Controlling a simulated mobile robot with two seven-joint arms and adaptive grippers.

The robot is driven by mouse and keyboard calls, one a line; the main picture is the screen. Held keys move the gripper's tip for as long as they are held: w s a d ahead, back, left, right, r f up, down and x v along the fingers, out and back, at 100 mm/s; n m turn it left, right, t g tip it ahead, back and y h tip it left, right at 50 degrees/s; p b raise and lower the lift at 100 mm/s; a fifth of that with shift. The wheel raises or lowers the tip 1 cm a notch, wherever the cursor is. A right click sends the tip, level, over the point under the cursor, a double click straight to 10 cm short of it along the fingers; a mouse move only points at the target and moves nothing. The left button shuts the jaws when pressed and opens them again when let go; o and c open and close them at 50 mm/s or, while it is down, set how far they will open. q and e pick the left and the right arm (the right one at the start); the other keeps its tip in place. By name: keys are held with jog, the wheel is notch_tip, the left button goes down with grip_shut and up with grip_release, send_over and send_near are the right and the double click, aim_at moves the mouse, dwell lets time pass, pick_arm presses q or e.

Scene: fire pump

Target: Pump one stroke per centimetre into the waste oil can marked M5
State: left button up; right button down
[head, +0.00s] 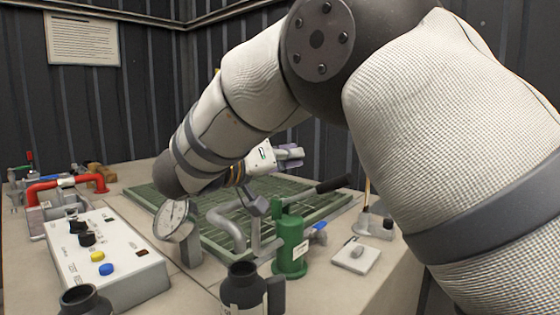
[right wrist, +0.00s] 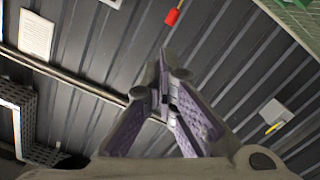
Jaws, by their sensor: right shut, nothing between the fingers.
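The pump has a green body (head: 291,246) with a small white label and stands at the front right of the bench. Its lever, with a black grip (head: 333,185), slants up to the right. A grey bent pipe (head: 228,213) stands to its left. My right gripper (head: 290,154) is beyond the pump, above the green grating and apart from the lever. Its purple fingers meet at the tips in the right wrist view (right wrist: 172,80) and hold nothing. I cannot make out any M5 marking. My left gripper is not in view.
A dial gauge (head: 174,215), a dark bottle-like vessel (head: 243,284) and another (head: 84,300) stand near the front. A control box (head: 115,265) with knobs and buttons and a red pipe (head: 70,182) are at left. Green grating (head: 210,236) covers the middle. My right arm hides part of it.

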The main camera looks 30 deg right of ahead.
send_over(313, 191)
jog(key=s+a, duration=0.2)
jog(key=s, duration=0.1)
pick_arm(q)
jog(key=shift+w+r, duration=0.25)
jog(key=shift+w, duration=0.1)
pick_arm(e)
jog(key=shift+s+d+f, duration=0.15)
jog(key=shift+s+f, duration=0.05)
jog(key=shift+f, duration=0.4)
jog(key=shift+s+d+f, duration=0.1)
jog(key=shift+s+f, duration=0.1)
jog(key=shift+f, duration=0.45)
jog(key=shift+s+d+f, duration=0.15)
jog(key=shift+s+f, duration=0.05)
jog(key=shift+f, duration=0.4)
